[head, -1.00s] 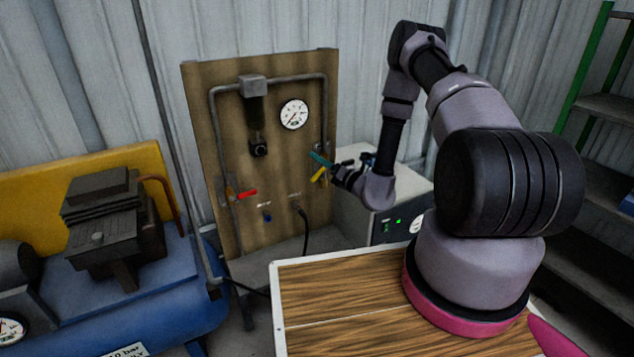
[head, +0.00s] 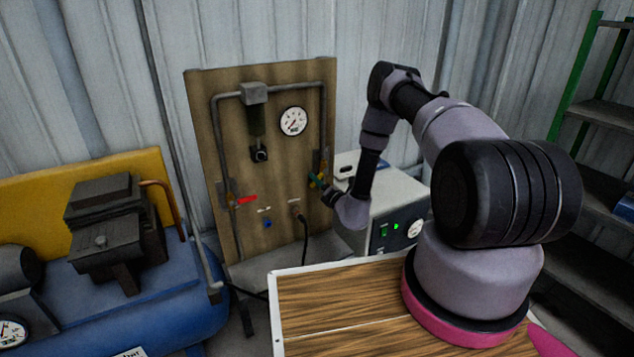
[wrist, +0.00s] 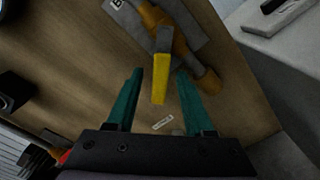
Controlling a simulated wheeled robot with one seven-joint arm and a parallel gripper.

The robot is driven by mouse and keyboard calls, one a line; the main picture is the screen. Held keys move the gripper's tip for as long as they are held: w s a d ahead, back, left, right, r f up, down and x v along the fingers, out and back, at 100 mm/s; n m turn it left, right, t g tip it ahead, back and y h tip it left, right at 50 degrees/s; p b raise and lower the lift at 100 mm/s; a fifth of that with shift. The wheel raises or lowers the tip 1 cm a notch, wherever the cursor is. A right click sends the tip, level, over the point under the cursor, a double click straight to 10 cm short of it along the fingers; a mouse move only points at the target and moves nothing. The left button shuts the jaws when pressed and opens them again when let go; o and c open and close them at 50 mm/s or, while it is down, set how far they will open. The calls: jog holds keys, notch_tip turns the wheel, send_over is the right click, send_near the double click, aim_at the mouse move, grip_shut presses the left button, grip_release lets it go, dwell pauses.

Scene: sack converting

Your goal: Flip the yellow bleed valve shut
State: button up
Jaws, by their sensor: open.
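The yellow bleed valve lever (wrist: 160,80) shows in the wrist view, on a brass-coloured valve body (wrist: 178,42) fixed to the wooden panel. My gripper (wrist: 160,88) is open, with one teal finger on each side of the lever. I see a gap between the lever and each finger. In the head view my gripper (head: 318,181) is at the panel's right side, and the lever is too small and covered there to make out clearly.
The wooden panel (head: 285,165) carries a red-handled valve (head: 246,200), a gauge (head: 293,121) and grey pipes. A grey box (head: 400,205) with a green light stands close right of the panel, beside my arm. A blue compressor tank (head: 150,315) stands at left.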

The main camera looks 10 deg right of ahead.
jog(key=shift+w+a, duration=0.1)
jog(key=shift+w, duration=0.35)
grip_shut()
dwell(1.1)
